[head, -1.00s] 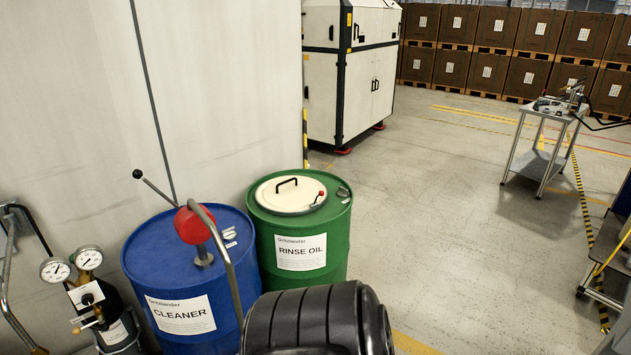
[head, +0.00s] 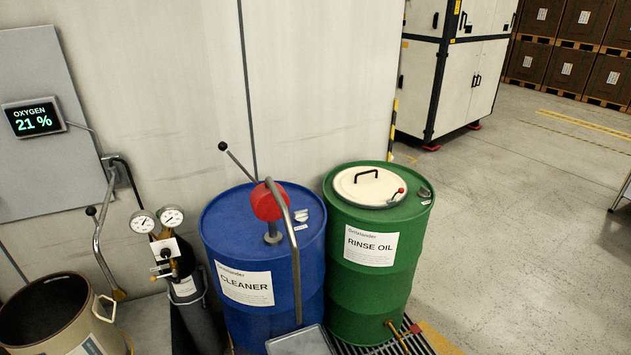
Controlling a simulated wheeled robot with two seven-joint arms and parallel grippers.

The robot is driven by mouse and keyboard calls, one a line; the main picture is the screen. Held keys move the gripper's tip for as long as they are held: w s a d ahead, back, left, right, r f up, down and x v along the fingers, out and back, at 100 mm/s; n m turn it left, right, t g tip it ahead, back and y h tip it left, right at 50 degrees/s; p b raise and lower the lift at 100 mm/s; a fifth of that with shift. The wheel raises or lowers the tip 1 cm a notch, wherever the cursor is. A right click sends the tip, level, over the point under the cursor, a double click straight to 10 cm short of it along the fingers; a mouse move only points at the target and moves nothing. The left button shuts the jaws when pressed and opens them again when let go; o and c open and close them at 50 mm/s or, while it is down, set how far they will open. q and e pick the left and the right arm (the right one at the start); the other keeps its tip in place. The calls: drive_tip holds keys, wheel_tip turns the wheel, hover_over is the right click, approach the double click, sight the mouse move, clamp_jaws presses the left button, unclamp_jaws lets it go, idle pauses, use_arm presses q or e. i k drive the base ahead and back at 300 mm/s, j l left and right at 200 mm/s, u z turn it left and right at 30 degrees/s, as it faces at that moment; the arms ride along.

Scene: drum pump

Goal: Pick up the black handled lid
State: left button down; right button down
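The cream round lid (head: 371,186) with a black arched handle (head: 366,174) lies on top of the green rinse oil drum (head: 372,270). A small red-knobbed lever (head: 397,194) sits at the lid's right edge. The blue cleaner drum (head: 240,250) stands to its left, with a red hand pump (head: 269,202) and a bent metal pipe on it. Neither of my grippers is in view.
Gas gauges (head: 157,220) on a dark cylinder stand left of the blue drum. An open beige bin (head: 62,318) is at the lower left. An oxygen display (head: 34,117) hangs on the wall. The floor (head: 520,230) right of the green drum is clear.

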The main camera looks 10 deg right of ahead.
sight(361, 187)
drive_tip(key=z, duration=0.7)
drive_tip(key=u, duration=2.05)
drive_tip(key=z, duration=2.05)
drive_tip(key=i+l+u, duration=0.1)
drive_tip(key=u, duration=1.15)
drive_tip(key=l+u, duration=0.2)
drive_tip(key=l, duration=0.2)
drive_tip(key=k+l+u, duration=0.2)
drive_tip(key=l, duration=0.15)
drive_tip(key=l+u, duration=0.15)
drive_tip(key=l, duration=0.25)
drive_tip(key=l+u, duration=0.2)
drive_tip(key=l, duration=0.2)
drive_tip(key=k+l+u, duration=0.4)
drive_tip(key=l, duration=0.25)
drive_tip(key=i, duration=0.05)
